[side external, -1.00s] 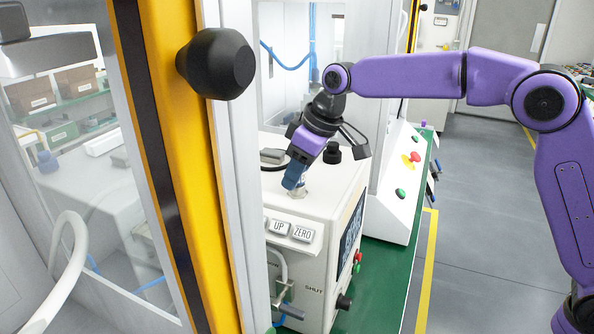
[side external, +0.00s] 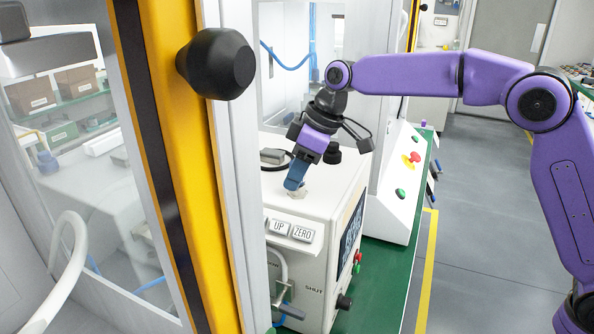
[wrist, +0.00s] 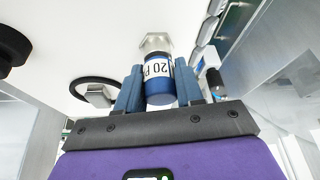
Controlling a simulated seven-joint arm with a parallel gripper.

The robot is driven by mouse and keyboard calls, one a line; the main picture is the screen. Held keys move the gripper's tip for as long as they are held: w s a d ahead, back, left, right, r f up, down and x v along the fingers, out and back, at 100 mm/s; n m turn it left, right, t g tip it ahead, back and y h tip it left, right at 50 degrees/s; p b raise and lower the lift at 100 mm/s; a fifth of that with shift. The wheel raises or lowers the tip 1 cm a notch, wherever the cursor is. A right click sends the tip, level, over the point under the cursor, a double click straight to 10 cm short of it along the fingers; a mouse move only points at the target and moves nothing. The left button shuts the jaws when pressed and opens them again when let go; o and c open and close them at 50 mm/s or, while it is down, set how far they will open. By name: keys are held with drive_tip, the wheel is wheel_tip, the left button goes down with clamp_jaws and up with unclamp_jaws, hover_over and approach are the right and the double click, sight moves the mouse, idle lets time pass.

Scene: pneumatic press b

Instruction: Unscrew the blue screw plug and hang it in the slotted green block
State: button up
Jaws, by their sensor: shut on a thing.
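The blue screw plug (wrist: 160,92), with a white label band marked "20", sits between the blue fingers of my gripper (wrist: 158,94) in the wrist view. My gripper is shut on it. A pale metal hex fitting (wrist: 155,42) shows just beyond the plug; I cannot tell whether the plug is still threaded into it. In the side external view my gripper (side external: 296,184) points down, tilted, at the top of the white machine (side external: 330,190), and its fingers largely hide the plug. I cannot pick out the slotted green block in either view.
UP and ZERO buttons (side external: 291,230) are on the machine's front edge. A black knob (side external: 333,153) stands behind my gripper. A yellow post with a large black knob (side external: 216,64) rises at the left. A white panel (side external: 402,195) with coloured buttons stands behind.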

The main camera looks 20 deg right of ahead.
drive_tip(key=shift+n, duration=0.6)
drive_tip(key=shift+g, duration=0.3)
drive_tip(key=shift+n+g, duration=0.3)
drive_tip(key=shift+n, duration=0.6)
drive_tip(key=shift+n+g, duration=0.3)
drive_tip(key=shift+n, duration=0.6)
drive_tip(key=shift+n+g+y, duration=0.3)
drive_tip(key=shift+n, duration=0.5)
